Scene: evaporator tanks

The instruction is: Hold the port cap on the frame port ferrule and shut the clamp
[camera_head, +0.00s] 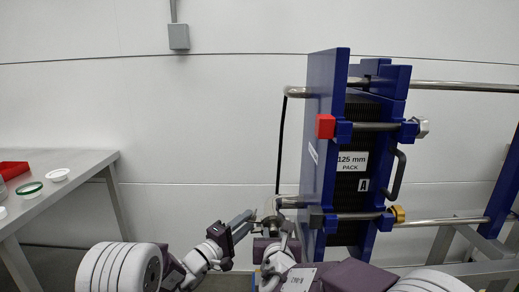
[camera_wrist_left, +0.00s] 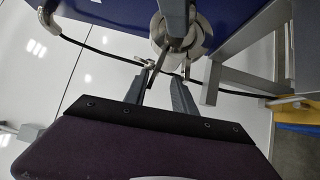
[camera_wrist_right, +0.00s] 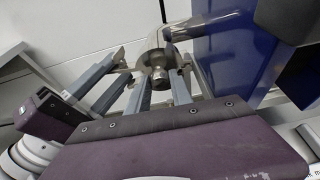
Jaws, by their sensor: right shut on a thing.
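The port cap (camera_wrist_right: 157,78) is a round shiny metal piece at the end of the frame port pipe (camera_wrist_right: 190,30), low on the blue frame plate. My right gripper (camera_wrist_right: 162,86) is shut on it, one finger on each side. The clamp (camera_wrist_left: 178,36) shows as metal at the port, with a dark lever-like bar (camera_wrist_left: 163,68) hanging from it; whether it is closed cannot be told. My left gripper (camera_wrist_left: 161,78) is open below that bar, with its fingers apart. In the head view, both grippers meet at the lower port (camera_head: 270,216), and the ferrule is hidden.
The blue plate pack (camera_head: 352,165) stands right of the port. A black hose (camera_head: 279,145) hangs down beside the port. A grey table (camera_head: 60,185) at left holds a red bin (camera_head: 14,168), a green-rimmed ring (camera_head: 29,188) and a white ring (camera_head: 57,174).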

